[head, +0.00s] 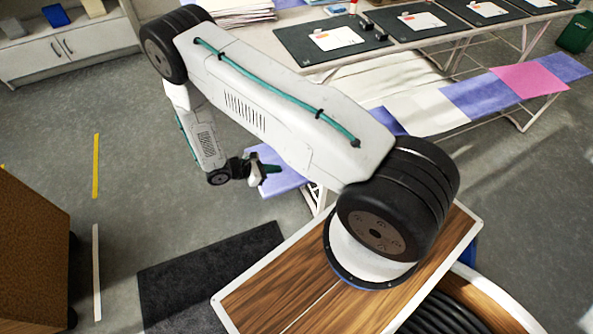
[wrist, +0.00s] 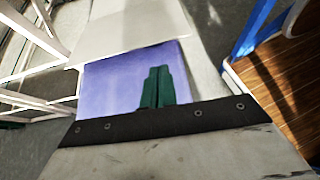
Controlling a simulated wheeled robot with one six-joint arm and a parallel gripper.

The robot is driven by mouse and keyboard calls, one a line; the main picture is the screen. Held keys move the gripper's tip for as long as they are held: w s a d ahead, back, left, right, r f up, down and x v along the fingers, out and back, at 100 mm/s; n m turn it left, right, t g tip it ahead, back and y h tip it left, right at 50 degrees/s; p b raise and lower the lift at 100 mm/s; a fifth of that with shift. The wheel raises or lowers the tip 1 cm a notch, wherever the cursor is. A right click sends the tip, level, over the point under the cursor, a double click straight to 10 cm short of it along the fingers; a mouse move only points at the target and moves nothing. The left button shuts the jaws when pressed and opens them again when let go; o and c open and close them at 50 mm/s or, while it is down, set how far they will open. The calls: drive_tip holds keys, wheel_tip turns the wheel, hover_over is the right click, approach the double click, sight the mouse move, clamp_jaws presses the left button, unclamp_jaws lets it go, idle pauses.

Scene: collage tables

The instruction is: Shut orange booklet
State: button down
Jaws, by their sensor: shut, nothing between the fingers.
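I cannot make out a clearly orange booklet. On the table at the top of the head view, a white sheet or open booklet with a small orange-red mark (head: 337,39) lies on a dark mat (head: 295,45). A similar one (head: 422,21) lies on the mat to its right. My gripper (head: 270,170) is below and left of that table, over the near end of the bench, away from both. Its green fingers are together and empty in the wrist view (wrist: 158,88), above a violet-blue panel (wrist: 110,85).
The bench, with violet, white and pink panels (head: 530,79), runs along the table's near side. White metal legs (wrist: 35,40) stand beside it. A stack of papers (head: 232,12) is at the table's left end. A brown box (head: 30,245) stands at left; grey floor lies between.

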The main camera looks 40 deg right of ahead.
sight(297, 176)
drive_tip(key=shift+s+d+f, duration=0.15)
drive_tip(key=shift+s+f, duration=0.05)
drive_tip(key=shift+f, duration=0.3)
drive_tip(key=x, duration=0.9)
drive_tip(key=shift+d+f, duration=0.2)
drive_tip(key=shift+d, duration=0.1)
drive_tip(key=shift+r, duration=0.1)
